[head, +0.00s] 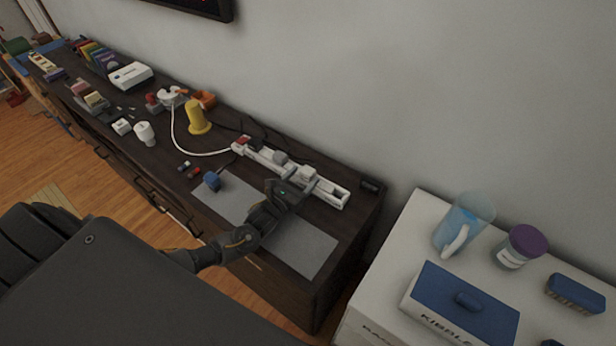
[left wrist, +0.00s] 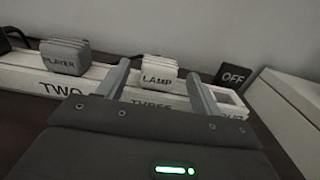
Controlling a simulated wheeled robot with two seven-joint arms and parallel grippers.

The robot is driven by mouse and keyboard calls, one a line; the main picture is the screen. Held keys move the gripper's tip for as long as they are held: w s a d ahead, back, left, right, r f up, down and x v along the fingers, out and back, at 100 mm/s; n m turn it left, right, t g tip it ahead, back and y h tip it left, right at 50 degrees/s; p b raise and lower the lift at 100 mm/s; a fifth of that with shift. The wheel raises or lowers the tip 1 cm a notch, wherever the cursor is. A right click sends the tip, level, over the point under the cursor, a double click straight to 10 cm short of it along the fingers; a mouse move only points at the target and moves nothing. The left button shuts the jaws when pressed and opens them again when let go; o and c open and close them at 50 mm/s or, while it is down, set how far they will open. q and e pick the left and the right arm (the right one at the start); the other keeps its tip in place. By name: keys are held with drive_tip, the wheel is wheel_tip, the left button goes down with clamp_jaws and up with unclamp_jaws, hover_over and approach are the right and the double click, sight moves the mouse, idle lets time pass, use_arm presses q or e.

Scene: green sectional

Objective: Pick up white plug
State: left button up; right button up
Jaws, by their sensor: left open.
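The white plug (head: 307,174), labelled LAMP, sits upright in a long white power strip (head: 330,192) on the dark cabinet. It also shows in the left wrist view (left wrist: 158,76), in the strip's section marked THREE. My left gripper (head: 298,187) is low over the near side of the strip, beside the plug. In the left wrist view its two fingers are apart, with the plug appearing between them; I cannot tell if they touch it. The strip's slot at the right end is empty. My right gripper is not in view.
A grey PLAYER plug (left wrist: 65,57) stands left of the white one. A black OFF block (left wrist: 233,76) is beyond the strip's right end. Grey mats (head: 300,245) lie in front. A yellow lamp (head: 198,117) stands farther left. A wall rises behind; a white cabinet (head: 400,240) stands right.

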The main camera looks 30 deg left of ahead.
sight(311, 168)
use_arm(q)
drive_tip(key=w+b, duration=0.2)
drive_tip(key=w, duration=0.1)
drive_tip(key=w+b, duration=0.1)
drive_tip(key=w, duration=0.1)
drive_tip(key=shift+d+f, duration=0.15)
drive_tip(key=shift+d, duration=0.15)
drive_tip(key=shift+c, duration=0.2)
drive_tip(key=c, duration=1)
drive_tip(key=shift+r, duration=0.3)
